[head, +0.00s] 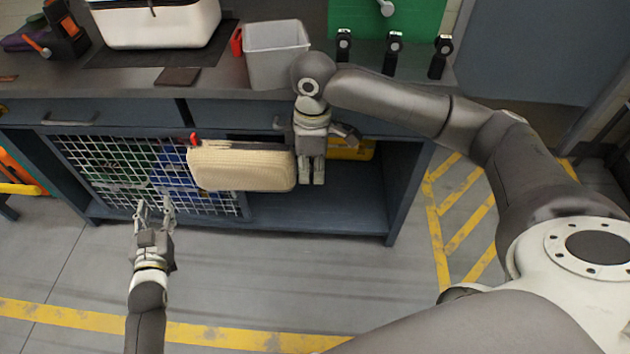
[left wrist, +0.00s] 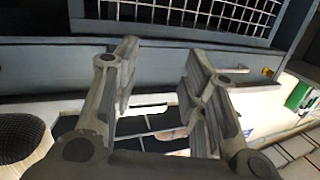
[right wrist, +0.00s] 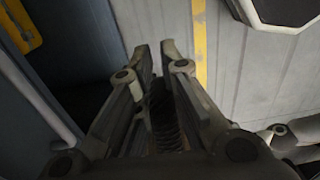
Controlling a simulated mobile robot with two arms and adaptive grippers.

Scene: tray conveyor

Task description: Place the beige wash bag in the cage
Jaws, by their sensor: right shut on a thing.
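The beige wash bag (head: 243,168), long with rounded ends, is held level in front of the bench's lower part. My right gripper (head: 312,182) is at the bag's right end, pointing down. In the right wrist view its fingers (right wrist: 168,50) are close together with a dark ribbed piece (right wrist: 165,115) between them; the exact grip on the bag is hidden. The cage (head: 100,165) is a white wire-mesh front under the bench at left, with green and blue things behind it. My left gripper (head: 155,203) is open and empty near the mesh's lower edge.
An open shelf (head: 345,205) lies right of the mesh, with a yellow item (head: 352,150) at its back. A grey bin (head: 275,50) and a white box (head: 155,22) stand on the bench top. The floor in front is clear.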

